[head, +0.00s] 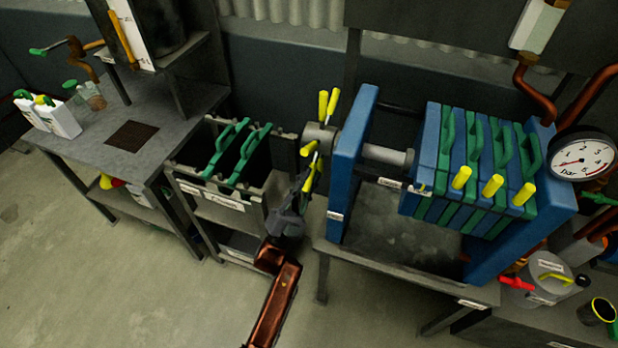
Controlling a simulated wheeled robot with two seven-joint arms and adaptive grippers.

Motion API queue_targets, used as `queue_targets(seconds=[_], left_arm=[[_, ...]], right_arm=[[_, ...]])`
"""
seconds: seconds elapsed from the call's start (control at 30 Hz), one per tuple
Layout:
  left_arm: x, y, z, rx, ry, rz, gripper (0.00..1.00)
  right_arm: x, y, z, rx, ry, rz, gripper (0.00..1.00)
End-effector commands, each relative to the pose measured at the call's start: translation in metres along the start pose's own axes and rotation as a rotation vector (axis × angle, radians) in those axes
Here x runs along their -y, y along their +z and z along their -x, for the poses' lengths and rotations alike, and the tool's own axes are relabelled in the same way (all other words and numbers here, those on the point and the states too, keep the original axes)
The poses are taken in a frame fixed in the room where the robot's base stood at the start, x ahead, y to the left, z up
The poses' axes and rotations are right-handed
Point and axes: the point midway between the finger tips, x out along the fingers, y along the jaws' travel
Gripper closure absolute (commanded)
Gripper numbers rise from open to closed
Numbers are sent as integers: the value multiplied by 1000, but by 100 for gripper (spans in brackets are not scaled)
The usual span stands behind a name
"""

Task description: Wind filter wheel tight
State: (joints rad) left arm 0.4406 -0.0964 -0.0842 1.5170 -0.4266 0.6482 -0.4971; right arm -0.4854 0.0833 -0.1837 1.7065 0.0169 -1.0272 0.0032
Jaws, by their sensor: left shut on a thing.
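The filter wheel is a grey hub (320,134) with several yellow-tipped spokes, on the left end of the blue filter press frame (350,165). Its grey spindle (386,155) runs right to the pack of blue and green filter plates (450,150), which stand close together. My left gripper (306,184) comes up from below and is shut on a lower yellow spoke of the wheel. The fingers partly hide that spoke. My right gripper is not in view.
A rack (240,185) with green-handled plates stands close left of the wheel. A pressure gauge (583,160) is at the right. A grey bench (165,135) stands at the left. Below the plates is a grey tray (390,235). Open floor (110,265) lies at lower left.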

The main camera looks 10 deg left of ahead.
Motion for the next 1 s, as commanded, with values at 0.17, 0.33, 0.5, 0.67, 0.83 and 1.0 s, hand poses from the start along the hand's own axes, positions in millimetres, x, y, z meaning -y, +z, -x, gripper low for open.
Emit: queue_targets(seconds=[0.17, 0.33, 0.5, 0.67, 0.83, 1.0], left_arm=[[-2, 2, 2, 5, 5, 0, 100], [-2, 2, 2, 5, 5, 0, 78], [-2, 1, 1, 3, 3, 0, 68], [-1, 1, 1, 2, 2, 0, 68], [-1, 1, 6, 4, 3, 0, 68], [-1, 2, 31, 5, 4, -1, 68]], right_arm=[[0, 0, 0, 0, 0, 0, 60], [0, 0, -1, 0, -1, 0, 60], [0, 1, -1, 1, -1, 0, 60], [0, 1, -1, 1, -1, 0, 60], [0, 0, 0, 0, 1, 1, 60], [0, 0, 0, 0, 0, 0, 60]])
